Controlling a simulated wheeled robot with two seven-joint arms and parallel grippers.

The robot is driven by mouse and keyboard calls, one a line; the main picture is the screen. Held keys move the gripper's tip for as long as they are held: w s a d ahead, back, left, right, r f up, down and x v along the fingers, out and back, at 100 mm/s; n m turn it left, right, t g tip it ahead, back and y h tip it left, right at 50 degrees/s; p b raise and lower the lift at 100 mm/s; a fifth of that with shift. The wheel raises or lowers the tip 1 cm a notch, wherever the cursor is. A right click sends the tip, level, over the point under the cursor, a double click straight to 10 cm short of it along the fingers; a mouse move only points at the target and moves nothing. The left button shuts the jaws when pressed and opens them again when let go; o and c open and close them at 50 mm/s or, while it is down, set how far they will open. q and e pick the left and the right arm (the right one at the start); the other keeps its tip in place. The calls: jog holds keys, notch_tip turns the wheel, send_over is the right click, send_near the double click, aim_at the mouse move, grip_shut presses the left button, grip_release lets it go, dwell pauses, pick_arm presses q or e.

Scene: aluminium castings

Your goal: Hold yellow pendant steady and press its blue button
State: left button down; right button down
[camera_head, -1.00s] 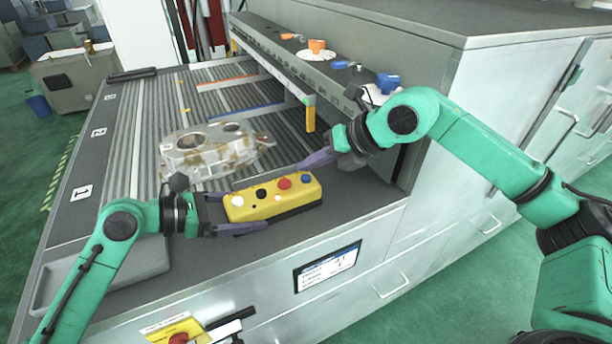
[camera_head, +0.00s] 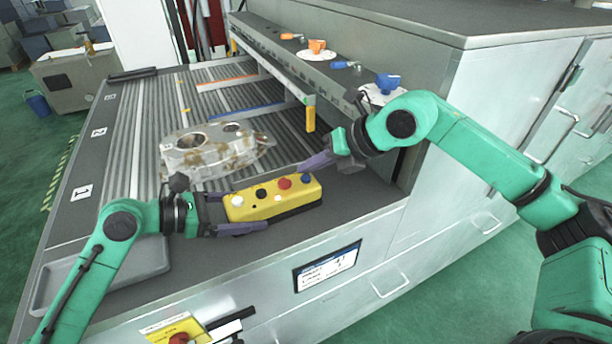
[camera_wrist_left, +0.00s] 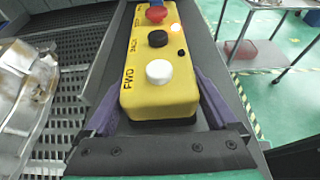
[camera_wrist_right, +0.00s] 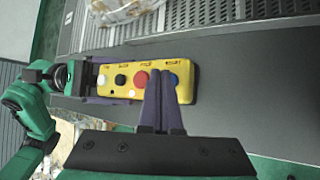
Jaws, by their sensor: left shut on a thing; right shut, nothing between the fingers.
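The yellow pendant (camera_head: 270,203) lies on the grey ledge, with white, black, red and blue buttons in a row. My left gripper (camera_head: 246,208) is shut on its white-button end, a finger along each long side; the left wrist view shows this grip on the pendant (camera_wrist_left: 160,98). The blue button (camera_head: 306,178) is at the far end, and it also shows in the right wrist view (camera_wrist_right: 174,80). My right gripper (camera_head: 303,166) is shut and empty. Its tips (camera_wrist_right: 157,76) appear over the pendant between the red and blue buttons; I cannot tell whether they touch.
A rough metal casting (camera_head: 212,150) sits on the grooved conveyor (camera_head: 133,130) behind the pendant. A grey tray (camera_head: 62,277) is at the left of the ledge. The cabinet side rises close by my right forearm. The ledge in front of the pendant is clear.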

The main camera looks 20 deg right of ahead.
jog(key=shift+f, duration=0.6)
dwell(0.8)
jog(key=shift+r, duration=0.9)
notch_tip(320, 180, up, 5)
dwell(0.7)
pick_arm(q)
grip_release()
